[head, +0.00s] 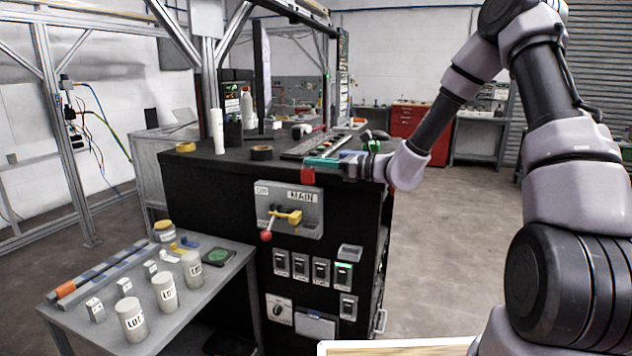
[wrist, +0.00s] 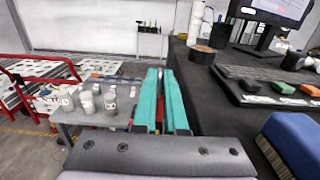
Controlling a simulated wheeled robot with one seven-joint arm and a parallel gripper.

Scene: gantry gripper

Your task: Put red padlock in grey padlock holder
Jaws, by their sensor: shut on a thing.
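The red padlock (head: 308,175) is at the tips of my gripper (head: 316,163), near the top front edge of the black cabinet. My gripper's teal fingers are shut on it. In the wrist view the fingers of my gripper (wrist: 164,80) stretch forward, and only a sliver of red shows between them; the shackle cannot be made out. A small grey open-topped box (head: 349,251) on the cabinet front, right of the MAIN switch panel and below the padlock, looks like the grey padlock holder. I see nothing inside it. The wrist view does not show it.
The MAIN panel (head: 290,210) carries a yellow lever with a red ball that sticks out. Switches (head: 311,269) and a grey pocket (head: 316,325) lie below. A side table (head: 190,318) holds several labelled jars. The cabinet top (head: 230,158) bears tape and a keyboard. Floor at right is clear.

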